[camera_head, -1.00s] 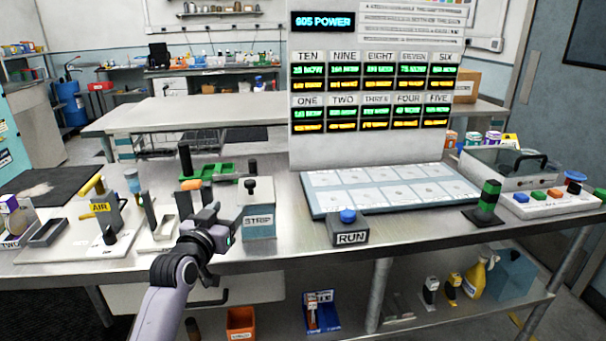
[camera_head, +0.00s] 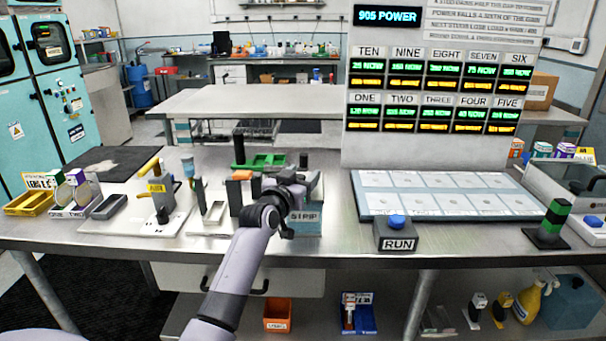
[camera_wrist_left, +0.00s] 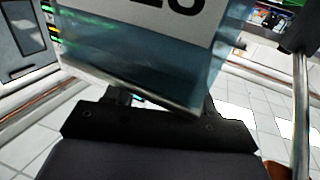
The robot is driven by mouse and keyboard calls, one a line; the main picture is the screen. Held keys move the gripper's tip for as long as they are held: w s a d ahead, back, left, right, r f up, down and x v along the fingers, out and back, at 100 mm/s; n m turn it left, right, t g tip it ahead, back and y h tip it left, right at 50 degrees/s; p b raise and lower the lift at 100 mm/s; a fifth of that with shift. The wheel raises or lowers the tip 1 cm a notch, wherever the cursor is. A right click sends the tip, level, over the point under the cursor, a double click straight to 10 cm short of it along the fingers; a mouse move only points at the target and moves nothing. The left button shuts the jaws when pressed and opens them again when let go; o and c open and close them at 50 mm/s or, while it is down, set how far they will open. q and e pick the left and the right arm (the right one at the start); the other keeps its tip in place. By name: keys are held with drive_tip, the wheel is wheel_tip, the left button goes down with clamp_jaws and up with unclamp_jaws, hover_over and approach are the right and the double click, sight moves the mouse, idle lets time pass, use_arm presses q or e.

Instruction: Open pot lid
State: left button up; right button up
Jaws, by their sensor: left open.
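The pot is most likely the grey-blue box labelled STRIP (camera_head: 306,228), standing near the table's front edge. My left gripper (camera_head: 292,190) is open in front of the box's upper part and hides most of its top. The lid and its knob cannot be made out clearly in the head view. In the left wrist view the translucent bluish box wall (camera_wrist_left: 200,70), with part of a white label, fills the upper middle, close to the dark gripper body. I cannot tell whether the fingers touch the box. My right gripper is not in view.
Left of the box are a small grey tray (camera_head: 214,212), an orange-topped block (camera_head: 243,175) and a white board (camera_head: 150,224) with a yellow-handled device. A RUN button box (camera_head: 397,238) stands to the right, before a blue-edged panel (camera_head: 360,200). A green rack (camera_head: 262,162) lies behind.

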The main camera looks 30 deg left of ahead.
use_arm(q)
drive_tip(key=shift+w, duration=0.35)
clamp_jaws()
